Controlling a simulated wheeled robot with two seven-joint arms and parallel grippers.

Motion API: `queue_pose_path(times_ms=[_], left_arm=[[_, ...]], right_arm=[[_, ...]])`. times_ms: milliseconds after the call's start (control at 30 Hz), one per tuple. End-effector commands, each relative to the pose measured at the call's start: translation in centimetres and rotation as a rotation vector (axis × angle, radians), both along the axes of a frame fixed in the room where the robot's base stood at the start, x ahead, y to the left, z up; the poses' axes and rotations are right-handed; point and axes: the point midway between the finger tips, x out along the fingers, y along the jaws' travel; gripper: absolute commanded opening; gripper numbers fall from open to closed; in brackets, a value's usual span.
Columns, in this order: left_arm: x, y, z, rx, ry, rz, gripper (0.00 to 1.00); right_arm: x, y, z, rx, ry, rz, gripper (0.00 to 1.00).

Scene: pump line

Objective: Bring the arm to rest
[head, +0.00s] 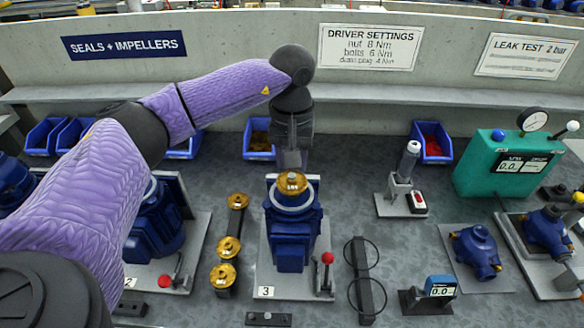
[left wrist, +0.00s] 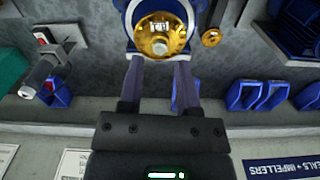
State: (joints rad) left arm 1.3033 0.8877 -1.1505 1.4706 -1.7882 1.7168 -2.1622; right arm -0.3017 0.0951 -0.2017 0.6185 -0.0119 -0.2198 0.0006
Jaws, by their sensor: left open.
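My left arm, in a purple sleeve, reaches from the left across the head view. Its gripper (head: 291,160) points down just behind the blue pump (head: 290,240) on the plate marked 3. In the left wrist view the two fingers (left wrist: 157,85) are spread apart with nothing between them. The brass part (left wrist: 160,38) on top of the pump shows just beyond the fingertips; I cannot tell whether they touch it. The same brass part (head: 292,183) shows in the head view. My right gripper is in neither view.
Several blue bins (head: 258,147) line the back of the bench. A brass-topped rack (head: 229,245) stands left of the pump, a black stand with rings (head: 363,280) right of it. A green tester (head: 505,165) is at the right. A red-knobbed lever (head: 327,258) stands beside the pump.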

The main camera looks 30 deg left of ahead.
Motion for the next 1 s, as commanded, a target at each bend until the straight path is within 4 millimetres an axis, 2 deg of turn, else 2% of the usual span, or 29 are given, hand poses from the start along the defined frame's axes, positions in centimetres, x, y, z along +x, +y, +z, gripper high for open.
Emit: queue_pose_path(times_ms=[33, 200, 567, 633, 667, 733, 767, 800, 833, 867, 900, 933, 967, 1000], left_arm=[[0.0, 0.0, 1.1, 0.0, -0.002, 0.0, 0.43], [0.0, 0.0, 2.5, 0.0, -0.001, 0.0, 0.43], [0.0, 0.0, 2.2, 0.0, 0.0, 0.0, 0.43], [0.0, -0.7, 1.9, -0.026, -0.005, 0.001, 0.43], [0.1, -1.7, 1.5, -0.062, -0.014, 0.002, 0.43], [0.1, -6.0, 0.2, -0.227, -0.034, 0.029, 0.43], [-0.1, -8.7, -0.4, -0.336, -0.039, 0.055, 0.43], [-0.6, -12.8, -0.7, -0.515, -0.028, 0.114, 0.43], [-1.2, -16.0, -0.5, -0.67, -0.002, 0.18, 0.43], [-1.8, -19.1, 0.2, -0.838, 0.041, 0.264, 0.43], [-2.8, -23.0, 1.9, -1.087, 0.139, 0.418, 0.43], [-3.3, -25.3, 3.8, -1.284, 0.246, 0.569, 0.43], [-3.5, -26.6, 5.8, -1.469, 0.375, 0.737, 0.43], [-3.1, -26.9, 8.1, -1.688, 0.575, 0.985, 0.43]], right_arm=[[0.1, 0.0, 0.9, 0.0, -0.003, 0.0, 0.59], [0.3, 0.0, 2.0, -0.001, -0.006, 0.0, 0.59], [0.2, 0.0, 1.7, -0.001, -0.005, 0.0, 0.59], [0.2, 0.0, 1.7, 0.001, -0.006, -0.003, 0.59], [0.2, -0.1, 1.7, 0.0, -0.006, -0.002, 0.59], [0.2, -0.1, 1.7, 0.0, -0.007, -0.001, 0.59], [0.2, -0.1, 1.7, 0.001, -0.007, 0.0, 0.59], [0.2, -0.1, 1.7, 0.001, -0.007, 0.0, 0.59], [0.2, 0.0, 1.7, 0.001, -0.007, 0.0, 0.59], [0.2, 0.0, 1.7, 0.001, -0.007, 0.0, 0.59], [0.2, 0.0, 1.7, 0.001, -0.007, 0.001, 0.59], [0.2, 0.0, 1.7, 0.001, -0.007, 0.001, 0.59], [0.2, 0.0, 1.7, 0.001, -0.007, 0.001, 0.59], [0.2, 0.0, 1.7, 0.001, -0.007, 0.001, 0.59]])
